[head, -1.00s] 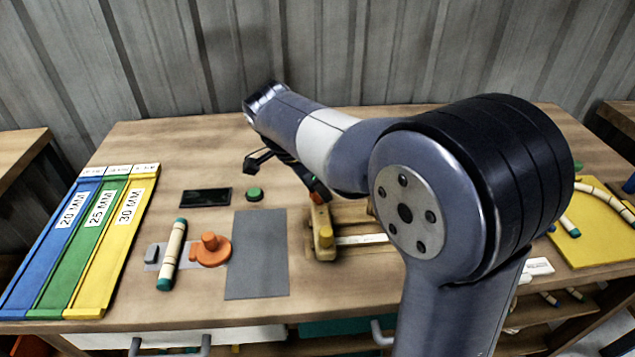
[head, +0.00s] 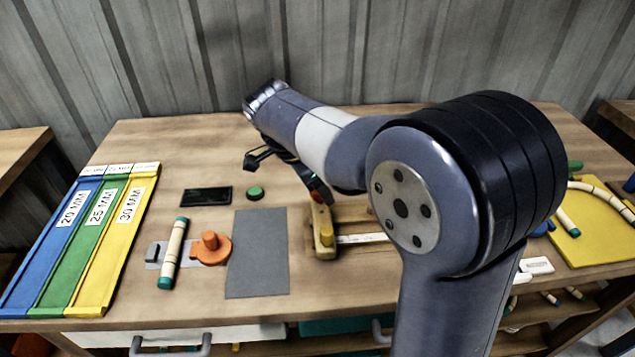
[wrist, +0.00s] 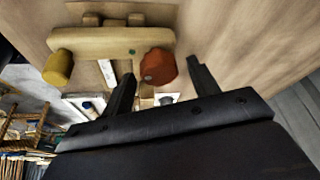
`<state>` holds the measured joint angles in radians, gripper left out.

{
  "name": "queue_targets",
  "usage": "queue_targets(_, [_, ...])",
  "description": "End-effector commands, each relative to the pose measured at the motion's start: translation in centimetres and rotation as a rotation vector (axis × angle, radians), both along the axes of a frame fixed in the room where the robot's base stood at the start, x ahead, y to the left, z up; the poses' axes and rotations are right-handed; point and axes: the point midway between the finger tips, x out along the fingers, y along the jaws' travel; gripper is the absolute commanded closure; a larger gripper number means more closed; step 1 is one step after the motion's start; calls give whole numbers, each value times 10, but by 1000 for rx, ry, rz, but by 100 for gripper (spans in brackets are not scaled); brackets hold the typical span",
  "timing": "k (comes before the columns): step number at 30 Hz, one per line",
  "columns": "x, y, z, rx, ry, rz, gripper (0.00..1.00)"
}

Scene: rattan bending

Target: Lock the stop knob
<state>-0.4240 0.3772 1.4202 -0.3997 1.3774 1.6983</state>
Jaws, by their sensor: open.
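A wooden stop bar (head: 322,218) stands on the jig on the bench and carries two knobs. One is yellow (head: 326,236), at the near end; the other is red-orange, at the far end, and is partly hidden by my finger in the head view. In the wrist view the red-orange knob (wrist: 157,66) sits right of the yellow knob (wrist: 58,68) on the bar (wrist: 110,44). My gripper (head: 286,179) is open and empty. In the wrist view its fingers (wrist: 159,80) stand either side of the red-orange knob, with visible gaps. Which knob is the stop knob is not marked.
A grey mat (head: 258,255), a green button (head: 255,192) and a dark panel (head: 206,197) lie left of the jig. An orange clamp (head: 211,248) and a rattan piece (head: 172,254) are further left, beside coloured trays (head: 116,235). A yellow board (head: 590,245) is at right.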

Motion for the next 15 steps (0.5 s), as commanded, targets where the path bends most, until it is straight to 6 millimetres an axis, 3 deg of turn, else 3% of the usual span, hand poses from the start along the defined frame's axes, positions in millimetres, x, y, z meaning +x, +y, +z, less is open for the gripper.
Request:
queue_targets(8, [-1,4,11,0,-1,0,43])
queue_targets(15, [-8,21,55,3,-4,3,43])
